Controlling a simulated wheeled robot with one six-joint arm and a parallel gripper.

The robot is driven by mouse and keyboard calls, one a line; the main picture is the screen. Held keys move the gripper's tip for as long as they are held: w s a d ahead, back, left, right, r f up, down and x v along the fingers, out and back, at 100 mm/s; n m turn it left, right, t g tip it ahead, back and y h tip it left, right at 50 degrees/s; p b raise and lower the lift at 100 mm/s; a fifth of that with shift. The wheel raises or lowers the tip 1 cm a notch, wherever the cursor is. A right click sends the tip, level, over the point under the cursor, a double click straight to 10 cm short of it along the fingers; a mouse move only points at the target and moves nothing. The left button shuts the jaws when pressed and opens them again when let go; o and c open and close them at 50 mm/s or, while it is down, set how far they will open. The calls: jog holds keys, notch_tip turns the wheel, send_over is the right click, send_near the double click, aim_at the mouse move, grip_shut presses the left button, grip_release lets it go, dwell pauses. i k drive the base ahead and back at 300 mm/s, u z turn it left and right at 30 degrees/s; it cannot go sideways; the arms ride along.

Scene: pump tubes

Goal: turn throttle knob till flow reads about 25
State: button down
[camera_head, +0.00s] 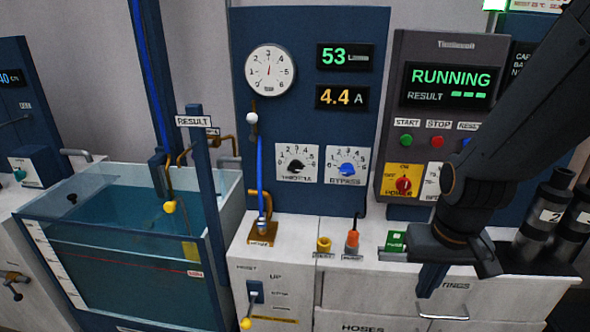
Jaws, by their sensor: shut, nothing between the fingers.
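The throttle knob (297,164) is a black dial on a white numbered plate on the blue panel. The flow display (344,57) above it reads 53 in green. My gripper (433,280) hangs at the lower right over the white cabinet front, well to the right of and below the knob. It points down and its fingers are shut with nothing between them. It is apart from the throttle knob. The knob's exact pointer setting is too small to read.
A blue bypass knob (347,168) sits just right of the throttle plate. An amber display (340,97) reads 4.4 A. A control box (451,73) shows RUNNING. A water tank (125,245) stands left. A hose (260,180) runs down the panel left of the throttle. Dark cylinders (548,215) stand right.

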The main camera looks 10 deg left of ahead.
aim_at(296, 166)
jog(key=z, duration=2.1)
jog(key=k, duration=1.1)
jog(key=u, duration=2.1)
